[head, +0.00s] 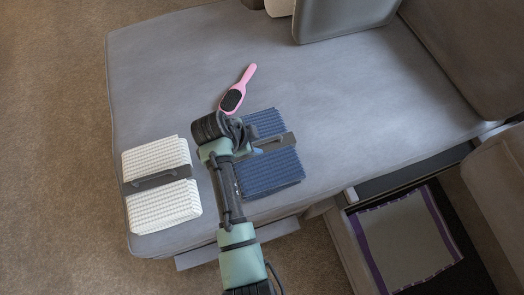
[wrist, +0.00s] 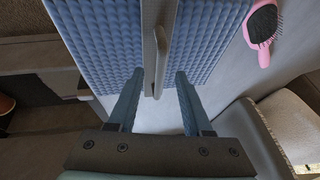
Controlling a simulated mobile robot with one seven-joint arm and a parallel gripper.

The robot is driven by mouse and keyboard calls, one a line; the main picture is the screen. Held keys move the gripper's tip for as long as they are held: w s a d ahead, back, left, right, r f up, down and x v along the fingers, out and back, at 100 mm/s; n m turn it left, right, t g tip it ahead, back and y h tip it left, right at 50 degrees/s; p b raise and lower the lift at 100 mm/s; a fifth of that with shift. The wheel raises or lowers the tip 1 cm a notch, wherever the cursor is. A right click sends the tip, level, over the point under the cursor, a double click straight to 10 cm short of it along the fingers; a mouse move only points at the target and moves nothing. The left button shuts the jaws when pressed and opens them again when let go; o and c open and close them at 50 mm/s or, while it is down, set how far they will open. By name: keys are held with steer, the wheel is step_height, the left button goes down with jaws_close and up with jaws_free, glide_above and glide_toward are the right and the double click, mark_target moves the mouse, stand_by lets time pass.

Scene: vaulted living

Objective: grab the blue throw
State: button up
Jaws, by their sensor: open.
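The blue throw (head: 272,172) lies folded on the grey sofa seat, with a grey band and raised handle (head: 275,143) across it. My arm hides its left part in the head view. In the wrist view the ribbed blue throw (wrist: 95,40) fills the upper middle, and its grey handle (wrist: 161,50) runs down between my fingers. My gripper (wrist: 160,73) is open and empty, with one fingertip on each side of the handle as seen from the wrist. I cannot tell how far above the throw the tips are.
A white folded throw (head: 160,212) with a grey band lies to the left. A pink hairbrush (head: 238,88) lies just behind the blue throw. A grey cushion (head: 340,17) stands at the back. An open compartment with a purple-edged panel (head: 408,240) is at the lower right.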

steer(key=shift+w+d+f, duration=0.15)
steer(key=shift+d+f, duration=0.05)
steer(key=shift+f, duration=0.5)
jaws_close()
stand_by(0.8)
steer(key=shift+r, duration=0.1)
